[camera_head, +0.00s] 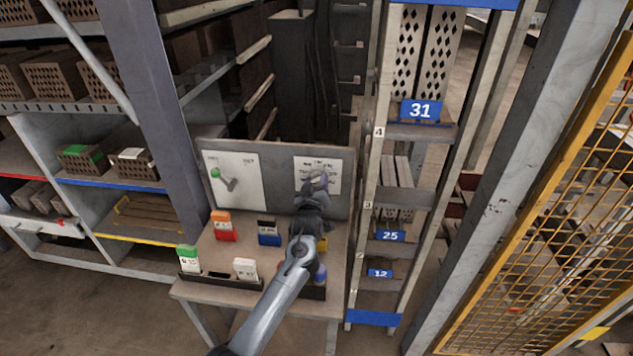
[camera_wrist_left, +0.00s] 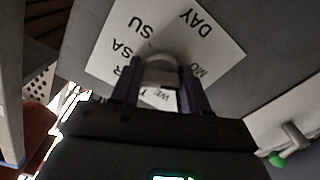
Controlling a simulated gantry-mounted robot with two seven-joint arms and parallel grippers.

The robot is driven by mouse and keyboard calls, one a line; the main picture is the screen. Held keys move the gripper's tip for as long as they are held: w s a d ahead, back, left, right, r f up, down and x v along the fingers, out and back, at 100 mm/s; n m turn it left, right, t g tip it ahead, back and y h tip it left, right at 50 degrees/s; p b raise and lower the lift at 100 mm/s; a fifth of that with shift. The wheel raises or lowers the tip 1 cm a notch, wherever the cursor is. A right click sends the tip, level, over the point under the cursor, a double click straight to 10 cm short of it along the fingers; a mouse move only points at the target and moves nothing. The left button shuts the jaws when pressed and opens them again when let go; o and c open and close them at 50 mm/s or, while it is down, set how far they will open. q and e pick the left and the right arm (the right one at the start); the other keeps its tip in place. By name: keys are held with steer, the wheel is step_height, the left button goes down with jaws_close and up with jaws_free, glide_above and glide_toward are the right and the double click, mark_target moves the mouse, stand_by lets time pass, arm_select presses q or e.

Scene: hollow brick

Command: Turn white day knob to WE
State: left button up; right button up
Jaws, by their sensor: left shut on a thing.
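The white day knob (camera_wrist_left: 160,70) sits in the middle of a white day sheet (camera_wrist_left: 205,50), which also shows on the grey panel in the head view (camera_head: 302,165). In the left wrist view the sheet appears turned over, with DAY, SU, SA and MO readable and WE partly visible just below the knob. My left gripper (camera_wrist_left: 158,85) is shut on the knob, one dark finger on each side; it also shows at the panel in the head view (camera_head: 318,182). The fingers hide part of the lettering, and I cannot tell which day the knob points to. My right gripper is not in view.
A second sheet with a green-tipped lever (camera_head: 222,178) is on the panel's left; its green tip shows in the wrist view (camera_wrist_left: 277,160). A numbered rack (camera_head: 370,200) stands close at right.

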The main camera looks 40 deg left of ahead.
arm_select(q)
steer(key=m+p, duration=0.2)
steer(key=m, duration=0.1)
steer(key=shift+r+p, duration=0.2)
steer(key=shift+p, duration=0.1)
steer(key=m+p, duration=0.2)
steer(key=m, duration=0.1)
steer(key=shift+m, duration=0.3)
steer(key=m+p, duration=0.2)
steer(key=m, duration=0.2)
steer(key=shift+m+p, duration=0.3)
steer(key=shift+p, duration=0.05)
steer(key=shift+f+m+p, duration=0.15)
steer(key=shift+m+p, duration=0.6)
steer(key=shift+m, duration=1.15)
steer(key=o, duration=1.1)
steer(key=shift+c, duration=0.2)
steer(key=shift+s, duration=0.15)
